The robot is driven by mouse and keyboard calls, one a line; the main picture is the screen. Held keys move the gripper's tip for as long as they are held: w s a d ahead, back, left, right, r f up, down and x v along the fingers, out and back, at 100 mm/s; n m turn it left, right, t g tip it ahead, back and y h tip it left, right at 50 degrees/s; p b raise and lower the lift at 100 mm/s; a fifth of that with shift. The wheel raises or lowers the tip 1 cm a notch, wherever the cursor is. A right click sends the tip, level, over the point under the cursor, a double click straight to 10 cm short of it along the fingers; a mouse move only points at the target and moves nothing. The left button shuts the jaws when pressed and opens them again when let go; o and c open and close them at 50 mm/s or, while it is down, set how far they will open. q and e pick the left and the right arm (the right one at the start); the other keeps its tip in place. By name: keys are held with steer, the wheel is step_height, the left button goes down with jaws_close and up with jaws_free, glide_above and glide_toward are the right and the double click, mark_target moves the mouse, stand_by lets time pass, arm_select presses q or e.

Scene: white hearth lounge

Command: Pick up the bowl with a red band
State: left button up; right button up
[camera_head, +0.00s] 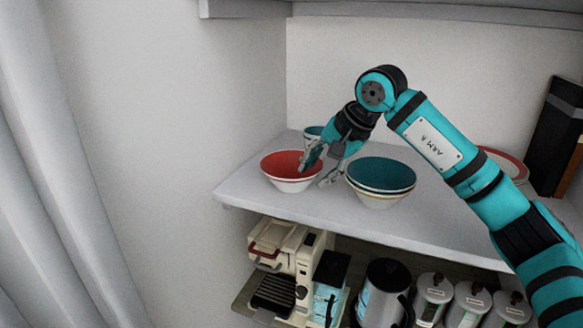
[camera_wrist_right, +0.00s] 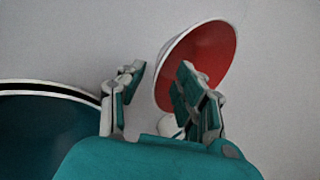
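The bowl with a red band (camera_head: 287,167) is white outside and red inside. It stands upright on the white shelf, left of a teal bowl (camera_head: 381,176). My right gripper (camera_head: 319,171) is open at the red bowl's right side. In the wrist view the red bowl (camera_wrist_right: 208,50) lies beyond my right gripper (camera_wrist_right: 160,85). One finger overlaps its red inside and the other is outside its rim, toward the teal bowl (camera_wrist_right: 45,135). I cannot tell whether a finger touches the bowl. My left gripper is out of view.
A cup (camera_head: 313,132) stands behind the red bowl, partly hidden by my gripper. A red-rimmed plate (camera_head: 508,163) and dark books (camera_head: 555,135) are at the right. The shelf (camera_head: 248,188) is clear left of the bowl. A coffee machine (camera_head: 285,262) and canisters (camera_head: 433,293) stand below.

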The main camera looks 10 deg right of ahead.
steer(key=shift+w+a+f, duration=0.15)
steer(key=shift+a+f, duration=0.05)
steer(key=shift+f, duration=0.15)
steer(key=shift+w+f, duration=0.1)
steer(key=shift+f, duration=0.2)
steer(key=shift+w+a+f, duration=0.1)
steer(key=shift+c, duration=1.3)
jaws_close()
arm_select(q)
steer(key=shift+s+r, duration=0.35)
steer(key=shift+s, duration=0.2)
